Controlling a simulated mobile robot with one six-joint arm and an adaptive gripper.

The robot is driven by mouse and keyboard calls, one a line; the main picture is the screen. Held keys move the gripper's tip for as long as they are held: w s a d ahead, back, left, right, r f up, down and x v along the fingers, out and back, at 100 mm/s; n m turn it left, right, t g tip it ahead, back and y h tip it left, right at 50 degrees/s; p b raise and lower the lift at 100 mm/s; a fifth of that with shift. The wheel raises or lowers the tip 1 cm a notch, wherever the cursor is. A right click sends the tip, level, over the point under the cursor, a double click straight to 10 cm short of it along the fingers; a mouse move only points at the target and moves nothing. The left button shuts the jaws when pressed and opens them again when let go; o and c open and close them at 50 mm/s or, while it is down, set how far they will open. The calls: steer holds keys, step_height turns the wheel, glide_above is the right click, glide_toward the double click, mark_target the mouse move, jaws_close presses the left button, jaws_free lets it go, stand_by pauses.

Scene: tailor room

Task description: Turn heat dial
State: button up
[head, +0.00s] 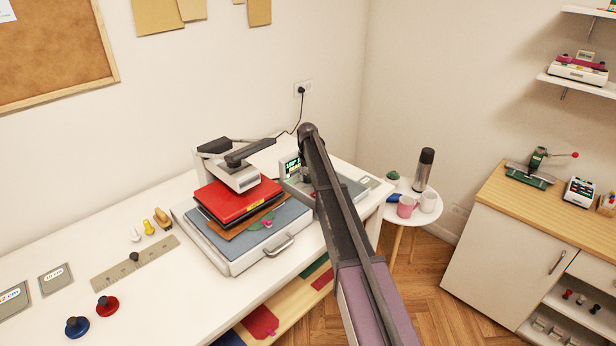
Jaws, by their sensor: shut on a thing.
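The heat press (232,178) stands on the white table, its head swung over the base. Its control box (284,172) is at its right, with a lit green display (292,168) facing me. My arm reaches up from the bottom right and bends down at the box. My gripper (306,172) is at the box's front, just right of the display, small and mostly hidden by my own arm. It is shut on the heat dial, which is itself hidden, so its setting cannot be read.
A red platen (238,199) sits over a grey base with a front handle (279,245). Stamps (107,305), a ruler (135,262) and small tools lie left. A round side table (424,211) with mugs and a flask stands right.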

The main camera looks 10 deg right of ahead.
mark_target(307, 176)
steer(key=o, duration=1.2)
steer(key=shift+f, duration=0.1)
steer(key=shift+c, duration=0.2)
steer(key=shift+n, duration=0.5)
steer(key=n, duration=1.1)
step_height(307, 176, up, 14)
steer(key=p, duration=1.4)
steer(key=s+f+m+b, duration=0.3)
steer(key=s+f+b, duration=0.2)
steer(key=s, duration=0.6)
steer(key=s+f+m+b, duration=0.3)
steer(key=s+f+b, duration=0.2)
steer(key=s, duration=0.6)
steer(key=s+f+m+b, duration=0.3)
steer(key=s+f+b, duration=0.2)
steer(key=s, duration=0.6)
steer(key=shift+s+m, duration=0.35)
steer(key=shift+m, duration=0.05)
